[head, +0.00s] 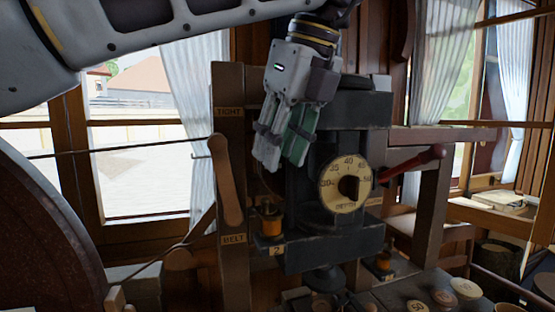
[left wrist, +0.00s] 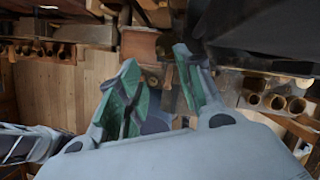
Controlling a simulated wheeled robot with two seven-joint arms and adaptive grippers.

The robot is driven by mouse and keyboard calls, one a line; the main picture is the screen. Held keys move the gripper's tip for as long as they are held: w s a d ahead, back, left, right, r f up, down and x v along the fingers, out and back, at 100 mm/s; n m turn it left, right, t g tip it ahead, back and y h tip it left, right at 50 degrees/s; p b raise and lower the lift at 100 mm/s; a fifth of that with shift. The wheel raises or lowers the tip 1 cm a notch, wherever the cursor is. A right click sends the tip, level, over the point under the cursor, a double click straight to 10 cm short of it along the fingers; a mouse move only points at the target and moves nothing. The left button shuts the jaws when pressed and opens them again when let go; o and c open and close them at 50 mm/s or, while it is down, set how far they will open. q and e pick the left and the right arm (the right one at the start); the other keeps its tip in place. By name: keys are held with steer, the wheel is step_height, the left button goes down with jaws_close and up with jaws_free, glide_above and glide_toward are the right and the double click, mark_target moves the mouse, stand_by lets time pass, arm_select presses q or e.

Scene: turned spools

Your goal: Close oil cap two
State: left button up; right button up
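The oil cup marked 2 (head: 271,223) has an amber body and a dark top. It stands on a dark ledge at the left of the machine's headstock (head: 335,250). Its cap is too small to tell whether it is open or shut. My left gripper (head: 283,158) hangs above the cup with green-padded fingers pointing down, apart from it. In the left wrist view the two fingers (left wrist: 155,85) are spread with nothing visible between them. The cup cannot be made out clearly there. My right gripper is in neither view.
A dial (head: 344,185) and a red-handled lever (head: 412,163) are right of the cup. A wooden belt lever (head: 226,180) stands close on its left. Another amber oil cup (head: 384,262) sits lower right. Numbered wooden discs (head: 466,288) lie at bottom right.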

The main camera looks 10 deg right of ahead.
arm_select(q)
steer(key=shift+v, duration=1.2)
